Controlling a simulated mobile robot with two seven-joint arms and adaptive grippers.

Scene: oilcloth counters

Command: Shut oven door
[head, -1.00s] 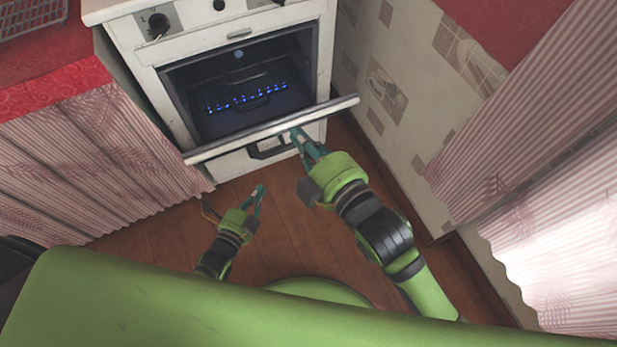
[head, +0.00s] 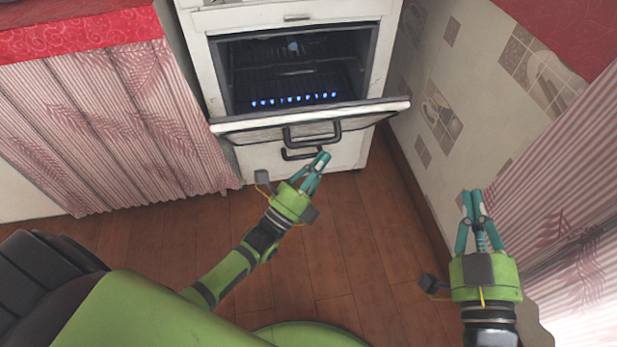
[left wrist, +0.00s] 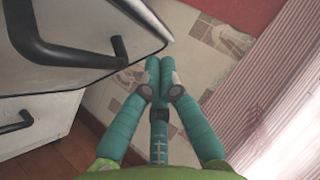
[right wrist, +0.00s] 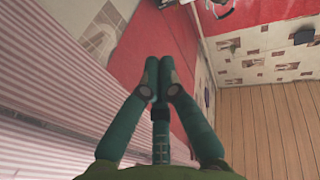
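The white oven's door (head: 240,126) is partly open, tilted outward from the lit cavity (head: 295,70). Its black handle (head: 312,137) faces me. My left gripper (head: 325,157) is shut and empty, just in front of and below the handle in the head view. In the left wrist view, the door handle (left wrist: 60,52) is at upper left, apart from my left fingertips (left wrist: 159,66), which are close together beside the door's edge. My right gripper (head: 472,193) is shut and empty, away from the door at the right; its fingertips (right wrist: 159,64) meet in the right wrist view.
A lower panel handle (head: 300,155) sits under the door. A curtained counter (head: 110,120) stands left of the oven. A patterned wall (head: 440,110) and striped curtain (head: 560,190) are at right. The wooden floor (head: 345,230) in front is clear.

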